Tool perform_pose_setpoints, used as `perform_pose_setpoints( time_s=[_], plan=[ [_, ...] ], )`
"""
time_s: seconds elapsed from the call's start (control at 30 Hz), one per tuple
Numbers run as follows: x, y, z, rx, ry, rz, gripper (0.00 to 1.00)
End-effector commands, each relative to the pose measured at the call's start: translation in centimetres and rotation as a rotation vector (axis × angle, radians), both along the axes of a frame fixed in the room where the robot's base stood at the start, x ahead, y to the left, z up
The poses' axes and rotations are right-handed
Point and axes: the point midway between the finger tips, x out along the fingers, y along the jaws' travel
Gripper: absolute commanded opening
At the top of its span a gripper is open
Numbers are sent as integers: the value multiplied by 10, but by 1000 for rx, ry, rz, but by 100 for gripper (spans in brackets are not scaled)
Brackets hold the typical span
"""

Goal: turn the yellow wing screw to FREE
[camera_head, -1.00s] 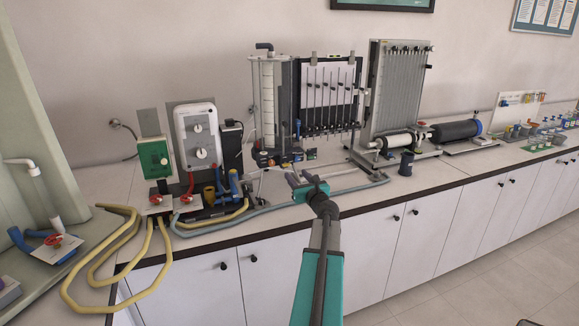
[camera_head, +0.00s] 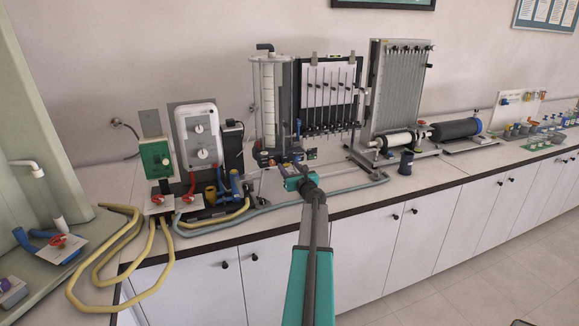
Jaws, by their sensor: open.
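I cannot make out the yellow wing screw with certainty; it is too small or hidden at this distance. A black-framed manometer board (camera_head: 343,82) with several upright tubes stands at the back of the counter. A larger grey tilted board (camera_head: 397,90) with several black knobs along its top stands to its right. My gripper (camera_head: 294,172), teal behind the fingers, is open over the counter in front of the black-framed board. It appears empty, and its fingers are small and partly hidden by my arm.
A clear column (camera_head: 268,100) stands left of the boards. A green box (camera_head: 155,158), a white panel with dials (camera_head: 199,135) and yellow hoses (camera_head: 118,262) fill the left. A dark cup (camera_head: 406,162) stands near the counter's front edge. A grey hose (camera_head: 345,190) runs along that edge.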

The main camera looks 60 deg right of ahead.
Motion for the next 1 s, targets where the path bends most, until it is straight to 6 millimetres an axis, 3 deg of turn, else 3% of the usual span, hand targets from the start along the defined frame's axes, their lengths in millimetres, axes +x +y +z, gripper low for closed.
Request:
perform_pose_setpoints(
  time_s=[0.5, 0.77, 1.0],
  plan=[
    [6, -6, 0, 0, 0, -1, 47],
    [6, -6, 0, 0, 0, -1, 6],
    [6, -6, -1, -6, 5, -1, 6]
  ],
)
